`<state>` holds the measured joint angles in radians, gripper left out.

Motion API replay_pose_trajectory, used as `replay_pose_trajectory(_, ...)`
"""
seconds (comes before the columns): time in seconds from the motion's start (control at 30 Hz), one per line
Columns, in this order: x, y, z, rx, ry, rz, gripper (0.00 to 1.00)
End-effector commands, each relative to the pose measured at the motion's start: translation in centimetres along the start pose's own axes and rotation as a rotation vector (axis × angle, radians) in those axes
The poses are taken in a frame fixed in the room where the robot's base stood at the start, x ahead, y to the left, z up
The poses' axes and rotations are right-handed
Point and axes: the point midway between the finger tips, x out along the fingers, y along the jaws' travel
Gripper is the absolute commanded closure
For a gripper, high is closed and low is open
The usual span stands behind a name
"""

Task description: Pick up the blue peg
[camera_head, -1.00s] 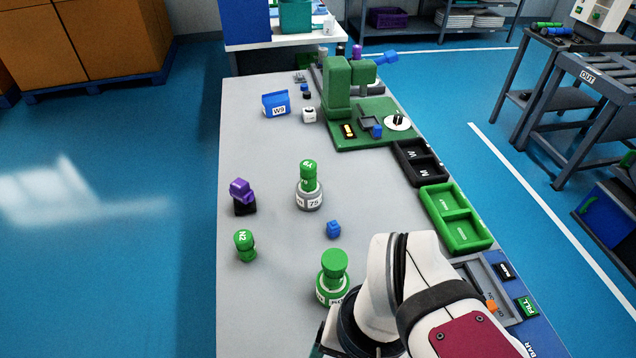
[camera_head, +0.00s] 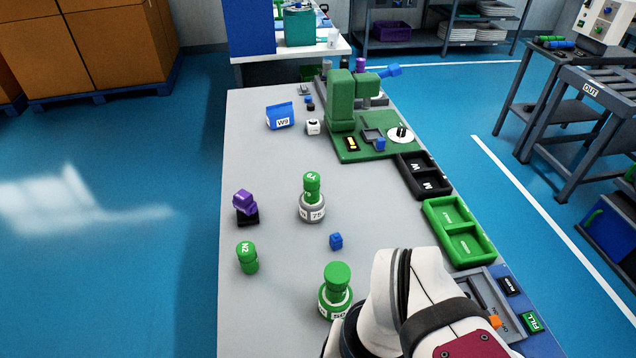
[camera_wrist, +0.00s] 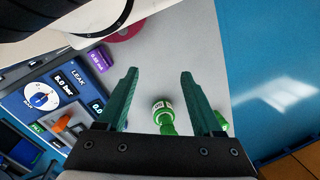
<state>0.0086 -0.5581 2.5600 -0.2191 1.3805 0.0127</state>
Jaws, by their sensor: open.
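Several blue pieces show in the head view, and I cannot tell for sure which is the peg. A small blue block (camera_head: 336,241) stands alone on the grey table (camera_head: 275,190), right of the grey-based green piece. Another small blue piece (camera_head: 379,143) sits on the green fixture, and a small blue-topped black piece (camera_head: 309,103) stands farther back. My gripper (camera_wrist: 160,73) is open and empty in the wrist view, its two green fingers apart. No blue peg shows between them. In the head view my arm hides the gripper at the near right.
Green-topped pieces (camera_head: 337,290) (camera_head: 312,198) (camera_head: 247,257) and a purple-and-black piece (camera_head: 245,207) stand around the block. Green (camera_head: 459,231) and black (camera_head: 422,174) trays line the right edge. A gauge panel (camera_wrist: 50,97) shows left in the wrist view. The table's left strip is clear.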

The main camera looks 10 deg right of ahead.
Motion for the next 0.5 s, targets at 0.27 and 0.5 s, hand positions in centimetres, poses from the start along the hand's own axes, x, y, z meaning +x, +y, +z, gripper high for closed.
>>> replay_pose_trajectory(0.27, -4.8, -0.7, 0.3, -0.001, 0.008, -0.004, 0.32)
replay_pose_trajectory(0.5, -7.3, 0.3, -7.8, -0.517, -0.027, 0.344, 0.32)
